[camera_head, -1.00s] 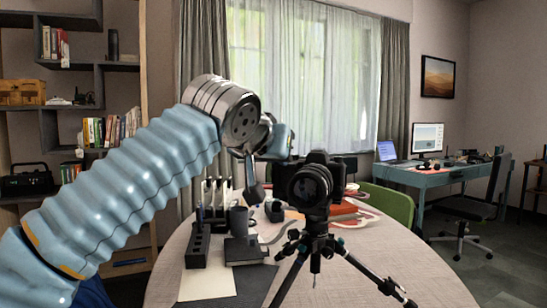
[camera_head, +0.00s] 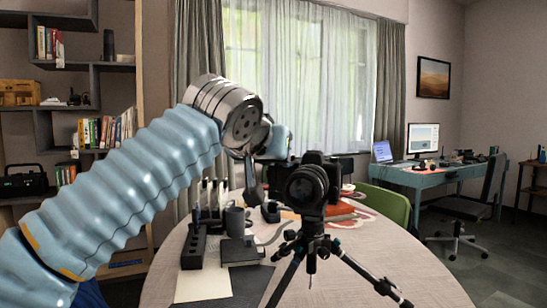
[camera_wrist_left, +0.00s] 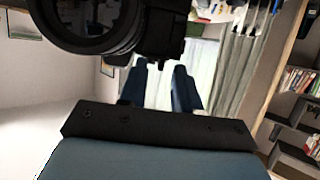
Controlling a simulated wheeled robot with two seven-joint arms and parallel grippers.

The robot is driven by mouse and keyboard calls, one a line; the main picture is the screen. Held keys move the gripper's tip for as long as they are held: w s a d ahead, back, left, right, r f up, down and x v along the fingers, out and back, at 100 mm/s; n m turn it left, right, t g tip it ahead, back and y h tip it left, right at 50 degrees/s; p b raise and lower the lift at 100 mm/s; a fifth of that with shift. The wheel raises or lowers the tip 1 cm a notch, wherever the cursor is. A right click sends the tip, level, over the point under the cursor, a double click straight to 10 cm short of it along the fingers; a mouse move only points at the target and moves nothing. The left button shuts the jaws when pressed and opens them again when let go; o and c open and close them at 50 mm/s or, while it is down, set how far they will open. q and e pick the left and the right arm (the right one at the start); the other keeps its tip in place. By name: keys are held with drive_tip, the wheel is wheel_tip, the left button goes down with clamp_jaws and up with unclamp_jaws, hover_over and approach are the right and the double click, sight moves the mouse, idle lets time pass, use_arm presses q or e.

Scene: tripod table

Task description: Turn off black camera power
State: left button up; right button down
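The black camera (camera_head: 308,183) stands upright on a tripod (camera_head: 312,246) at the table, its lens facing me. In the left wrist view, the camera's dark lens and body (camera_wrist_left: 95,25) fill the upper left. My left arm reaches over to the camera's left side, and its hand is partly hidden behind the wrist in the head view. In the left wrist view, my left gripper (camera_wrist_left: 160,72) shows two dark blue fingers apart with nothing between them, just below the camera body. I cannot tell whether they touch it. The power switch cannot be made out. My right gripper is not in view.
A green chair (camera_head: 390,203) stands behind the table. The table's right side is largely clear.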

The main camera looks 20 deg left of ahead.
use_arm(q)
drive_tip(key=v, duration=1.3)
drive_tip(key=shift+s, duration=0.4)
drive_tip(key=shift+r, duration=0.15)
